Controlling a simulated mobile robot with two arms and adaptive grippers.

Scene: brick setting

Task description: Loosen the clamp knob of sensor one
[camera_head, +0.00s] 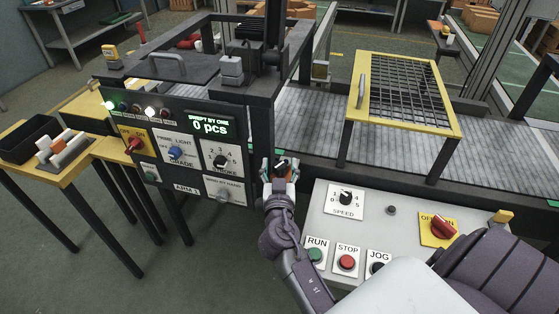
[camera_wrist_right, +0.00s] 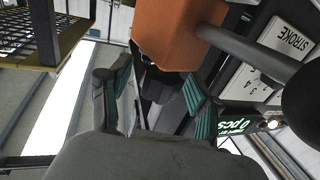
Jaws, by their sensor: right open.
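My right gripper (camera_head: 281,171) is in front of the dark post at the right side of the control panel, its jaws open. A small dark and orange part shows at its fingertips in the head view. In the right wrist view the two green-padded fingers (camera_wrist_right: 157,84) stand apart. A dark part (camera_wrist_right: 152,82), perhaps the clamp knob, lies between or just beyond them; contact cannot be told. Above it in that picture is an orange block (camera_wrist_right: 174,32), perhaps the sensor body. Which sensor it is cannot be read. My left gripper is not in view.
The control panel (camera_head: 190,112) with knobs and a "0 pcs" display is left of the gripper. A grey console (camera_head: 322,208) with buttons lies to the right. A conveyor (camera_head: 325,120) with a yellow-framed guard (camera_head: 453,121) is behind. A yellow side table (camera_head: 78,161) stands at left.

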